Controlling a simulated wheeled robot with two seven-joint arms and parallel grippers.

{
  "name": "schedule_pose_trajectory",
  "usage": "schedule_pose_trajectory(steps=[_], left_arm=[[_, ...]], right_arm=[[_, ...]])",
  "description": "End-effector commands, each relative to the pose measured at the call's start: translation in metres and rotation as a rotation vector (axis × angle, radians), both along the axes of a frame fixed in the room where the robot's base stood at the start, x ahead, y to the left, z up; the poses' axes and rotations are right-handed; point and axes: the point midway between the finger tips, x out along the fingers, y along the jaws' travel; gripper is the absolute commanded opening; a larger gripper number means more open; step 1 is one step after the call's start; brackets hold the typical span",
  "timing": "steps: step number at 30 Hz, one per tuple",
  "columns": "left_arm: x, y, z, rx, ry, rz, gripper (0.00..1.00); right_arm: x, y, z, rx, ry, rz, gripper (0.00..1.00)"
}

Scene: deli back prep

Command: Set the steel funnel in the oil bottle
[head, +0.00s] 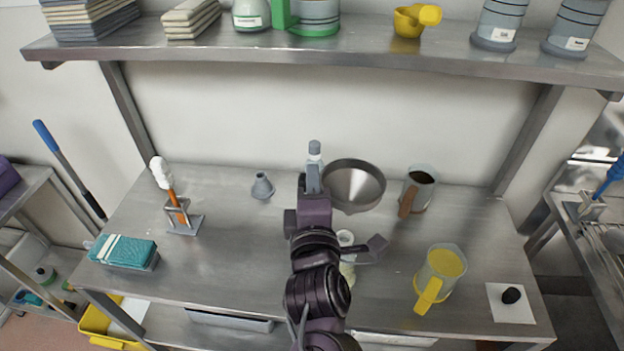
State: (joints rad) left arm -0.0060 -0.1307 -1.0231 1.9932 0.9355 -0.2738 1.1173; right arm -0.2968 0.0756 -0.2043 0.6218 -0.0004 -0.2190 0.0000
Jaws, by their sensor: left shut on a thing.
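The steel funnel (356,186) is a wide, dark-lined cone at the back middle of the steel table. My left gripper (313,180) is at its left rim and is shut on it; the gripper hides the exact grip. The funnel's spout is hidden under the cone. A pale bottle with an open white mouth (346,238), which looks like the oil bottle, stands nearer the front, right of my left arm and partly hidden by it. The funnel is behind this bottle, apart from its mouth. My right gripper is not in view.
A grey-capped bottle (315,148) stands behind my gripper. A shelf (350,52) overhangs the back.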

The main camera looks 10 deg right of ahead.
Motion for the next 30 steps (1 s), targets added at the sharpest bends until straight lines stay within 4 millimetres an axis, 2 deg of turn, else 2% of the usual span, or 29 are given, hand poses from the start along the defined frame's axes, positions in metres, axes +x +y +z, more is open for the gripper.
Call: schedule_pose_trajectory(steps=[5,14,30], left_arm=[[0.000,0.000,0.000,0.000,0.000,0.001,0.00],[0.000,0.001,-0.005,0.000,-0.001,0.001,0.00],[0.000,0.001,-0.039,0.000,-0.001,0.002,0.00]], right_arm=[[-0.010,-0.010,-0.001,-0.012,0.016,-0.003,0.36],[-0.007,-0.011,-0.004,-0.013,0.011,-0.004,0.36],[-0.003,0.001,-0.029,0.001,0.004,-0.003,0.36]])
